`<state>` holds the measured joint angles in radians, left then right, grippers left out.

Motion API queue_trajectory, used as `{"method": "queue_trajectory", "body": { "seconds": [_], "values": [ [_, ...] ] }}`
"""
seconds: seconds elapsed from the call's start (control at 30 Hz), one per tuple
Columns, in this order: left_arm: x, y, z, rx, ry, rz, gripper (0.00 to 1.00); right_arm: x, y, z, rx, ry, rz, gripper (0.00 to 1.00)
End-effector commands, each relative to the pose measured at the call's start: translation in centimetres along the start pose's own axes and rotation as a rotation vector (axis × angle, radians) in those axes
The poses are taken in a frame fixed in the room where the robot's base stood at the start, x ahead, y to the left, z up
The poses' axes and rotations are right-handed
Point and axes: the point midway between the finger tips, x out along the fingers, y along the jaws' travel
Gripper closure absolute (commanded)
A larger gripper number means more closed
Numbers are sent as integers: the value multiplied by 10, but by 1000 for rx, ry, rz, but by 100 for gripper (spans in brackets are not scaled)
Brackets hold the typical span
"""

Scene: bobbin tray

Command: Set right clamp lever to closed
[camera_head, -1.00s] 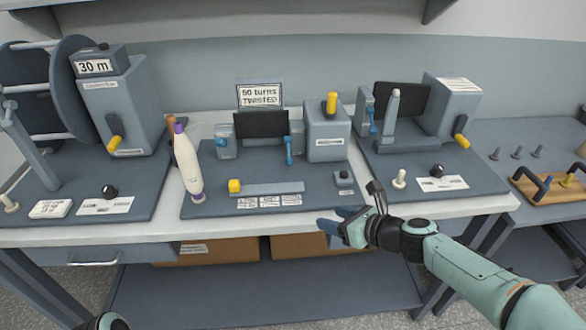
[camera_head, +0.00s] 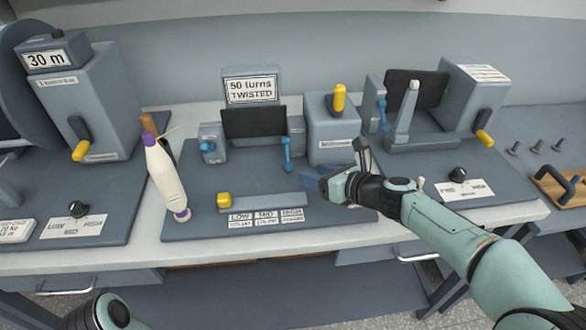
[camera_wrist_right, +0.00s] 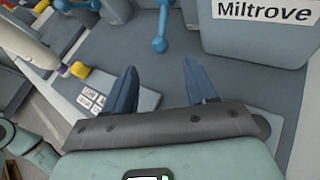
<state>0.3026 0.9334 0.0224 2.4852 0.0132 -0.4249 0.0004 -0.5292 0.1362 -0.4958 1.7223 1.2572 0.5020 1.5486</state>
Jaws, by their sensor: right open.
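The blue right clamp lever (camera_head: 287,155) hangs down from the right clamp block (camera_head: 296,130) of the middle station. It shows at the top of the right wrist view (camera_wrist_right: 161,30), its ball end pointing down. A second blue lever (camera_head: 207,147) is on the left clamp block. My right gripper (camera_head: 315,182) is open and empty, low over the station's base, in front and to the right of the right lever. In the right wrist view its two blue fingers (camera_wrist_right: 160,82) are apart, with the lever beyond them, not touched. My left gripper is out of view.
A grey box with a yellow-knobbed top (camera_head: 333,125) stands just right of the lever. A cream bobbin (camera_head: 166,176) leans at the station's left edge. A yellow slider knob (camera_head: 224,200) sits on a grey bar in front. The base between bar and clamps is clear.

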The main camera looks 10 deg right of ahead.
Motion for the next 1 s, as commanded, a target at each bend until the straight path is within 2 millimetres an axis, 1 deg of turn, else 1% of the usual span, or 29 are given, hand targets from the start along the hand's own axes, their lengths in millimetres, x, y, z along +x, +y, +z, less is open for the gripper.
{"method": "queue_trajectory", "body": {
  "seconds": [0.03, 0.2, 0.3, 0.4, 0.57, 0.83, 0.87, 0.9, 0.97, 1.0],
  "values": [
    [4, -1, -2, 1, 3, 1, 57, 14, 0, -3, -2, 4, 1, 44],
    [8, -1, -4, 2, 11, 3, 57, 48, 0, -2, -3, 3, 1, 44],
    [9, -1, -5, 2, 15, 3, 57, 64, 0, -2, -2, 2, 1, 44],
    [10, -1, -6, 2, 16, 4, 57, 74, 0, -1, -1, 2, 1, 44],
    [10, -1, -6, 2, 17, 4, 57, 83, 1, 0, -1, 0, 2, 44],
    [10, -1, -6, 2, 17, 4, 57, 83, 1, 0, -1, 0, 1, 44],
    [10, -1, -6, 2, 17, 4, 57, 83, 1, 0, -1, 0, 1, 53],
    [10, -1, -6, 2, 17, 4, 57, 83, 1, 0, -1, 0, 1, 66],
    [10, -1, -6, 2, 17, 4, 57, 83, 1, 0, -1, 0, 1, 86],
    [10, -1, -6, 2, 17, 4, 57, 83, 1, 0, -1, 0, 1, 99]
  ]
}}
